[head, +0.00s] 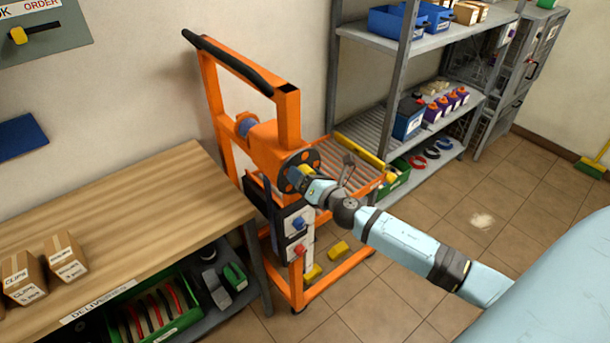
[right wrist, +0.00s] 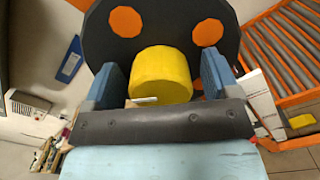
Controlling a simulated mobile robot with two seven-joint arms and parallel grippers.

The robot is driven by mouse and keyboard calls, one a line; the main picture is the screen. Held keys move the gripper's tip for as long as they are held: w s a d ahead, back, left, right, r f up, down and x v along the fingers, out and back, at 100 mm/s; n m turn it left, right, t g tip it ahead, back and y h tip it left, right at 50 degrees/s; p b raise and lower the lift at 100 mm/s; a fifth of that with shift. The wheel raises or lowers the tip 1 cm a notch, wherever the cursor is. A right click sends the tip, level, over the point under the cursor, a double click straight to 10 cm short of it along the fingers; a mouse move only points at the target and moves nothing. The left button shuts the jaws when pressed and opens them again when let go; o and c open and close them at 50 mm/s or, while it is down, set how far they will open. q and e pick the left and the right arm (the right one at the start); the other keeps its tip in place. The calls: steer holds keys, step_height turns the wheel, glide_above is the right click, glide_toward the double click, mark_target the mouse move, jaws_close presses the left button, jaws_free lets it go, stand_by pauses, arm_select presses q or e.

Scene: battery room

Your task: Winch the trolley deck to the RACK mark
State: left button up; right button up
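The orange trolley (head: 288,125) stands between the workbench and the shelf rack. Its roller deck (head: 350,165) is beside the rack; a yellow bar crosses its far edge. A dark winch wheel with orange spots (head: 288,180) is on the trolley's near side and fills the top of the right wrist view (right wrist: 160,30). A yellow crank knob (right wrist: 160,75) sticks out from it. My right gripper (right wrist: 163,85) has one finger on each side of the knob, with narrow gaps showing. I cannot read a RACK mark. My left gripper is not in view.
The wooden workbench (head: 130,215) with small cartons is at the left. The grey shelf rack (head: 408,80) holds bins and batteries behind the deck. Yellow blocks (head: 338,250) lie low by the trolley's base. Tiled floor (head: 500,200) is open at the right.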

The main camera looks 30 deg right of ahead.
steer(key=s+d+b, duration=0.1)
steer(key=s+b, duration=0.2)
steer(key=s, duration=1.1)
steer(key=shift+w, duration=0.1)
